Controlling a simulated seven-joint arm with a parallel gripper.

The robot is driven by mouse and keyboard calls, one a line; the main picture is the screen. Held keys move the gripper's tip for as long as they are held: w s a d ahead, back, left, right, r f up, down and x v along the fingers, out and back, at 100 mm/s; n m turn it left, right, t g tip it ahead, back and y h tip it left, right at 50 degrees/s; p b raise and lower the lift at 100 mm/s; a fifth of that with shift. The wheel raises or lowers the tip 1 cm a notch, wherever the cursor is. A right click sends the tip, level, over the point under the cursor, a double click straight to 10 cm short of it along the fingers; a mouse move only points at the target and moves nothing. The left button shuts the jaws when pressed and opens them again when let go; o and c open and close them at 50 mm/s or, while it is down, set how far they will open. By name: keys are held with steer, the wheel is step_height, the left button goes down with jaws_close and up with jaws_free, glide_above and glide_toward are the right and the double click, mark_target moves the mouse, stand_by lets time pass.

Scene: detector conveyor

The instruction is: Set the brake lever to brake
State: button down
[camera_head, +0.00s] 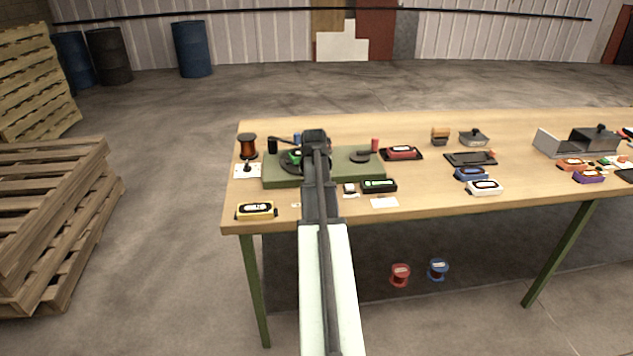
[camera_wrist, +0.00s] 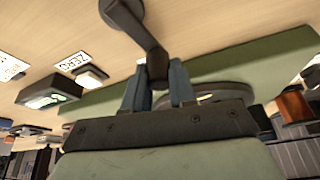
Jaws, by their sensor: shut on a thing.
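The black lever (camera_wrist: 137,27) runs between the two blue fingers of my gripper (camera_wrist: 159,88) in the wrist view. Its near end is pinched between the fingertips, and its far end widens into a round dark piece at the top edge. In the head view my gripper (camera_head: 314,140) is over the left part of a green base (camera_head: 349,165) and hides part of it. A dark arm (camera_head: 281,139) shows just left of my gripper there. I see no brake marking that I can read.
A dark round disc (camera_head: 291,166) lies under my gripper on the base. A red post (camera_head: 375,145) stands on the base's right. A copper spool (camera_head: 248,145) is at left. A black device with a green display (camera_head: 378,186) and a ZERO card (camera_wrist: 75,62) lie in front.

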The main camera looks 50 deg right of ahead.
steer(key=c, duration=0.9)
jaws_free()
steer(key=shift+r, duration=0.1)
steer(key=v, duration=1.3)
steer(key=shift+s+r, duration=0.1)
steer(key=shift+r, duration=0.25)
